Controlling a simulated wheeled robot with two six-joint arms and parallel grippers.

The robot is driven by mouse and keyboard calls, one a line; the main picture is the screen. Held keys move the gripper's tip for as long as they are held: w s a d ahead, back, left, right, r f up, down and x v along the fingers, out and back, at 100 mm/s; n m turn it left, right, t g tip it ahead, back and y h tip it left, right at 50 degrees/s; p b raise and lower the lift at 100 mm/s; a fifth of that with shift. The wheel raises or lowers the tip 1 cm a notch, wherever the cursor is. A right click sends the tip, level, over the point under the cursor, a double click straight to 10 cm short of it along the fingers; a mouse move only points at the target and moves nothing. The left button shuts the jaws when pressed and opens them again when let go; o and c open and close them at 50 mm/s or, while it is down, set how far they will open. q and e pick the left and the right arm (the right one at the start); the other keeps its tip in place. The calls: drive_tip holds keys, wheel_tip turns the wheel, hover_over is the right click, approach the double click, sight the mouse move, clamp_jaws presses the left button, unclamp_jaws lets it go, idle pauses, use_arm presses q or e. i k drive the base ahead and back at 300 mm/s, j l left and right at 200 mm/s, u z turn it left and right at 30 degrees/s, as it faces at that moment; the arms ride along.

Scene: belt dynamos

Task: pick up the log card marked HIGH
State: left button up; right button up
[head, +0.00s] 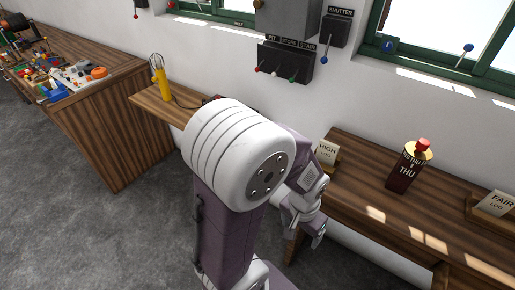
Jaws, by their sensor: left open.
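The log card marked HIGH (327,151) is a small cream card standing near the left end of the wooden bench (362,160). My left wrist hides part of its lower left area. My left gripper (317,238) is open and points down by the bench's left front edge, in front of and below the card. It is apart from the card, and I see nothing between its fingers. My left arm's big white joint fills the middle of the view. My right gripper is out of view.
A dark block marked THU (404,172) with a red top stands mid-bench. A FAIR log card (495,203) sits in a wooden holder at right. A narrow shelf (150,101) holds a yellow lamp (160,80). A cluttered workbench (105,110) stands left. Bench space between HIGH and THU is clear.

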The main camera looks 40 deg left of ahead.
sight(327, 151)
drive_tip(key=j+u, duration=0.1)
drive_tip(key=u, duration=0.75)
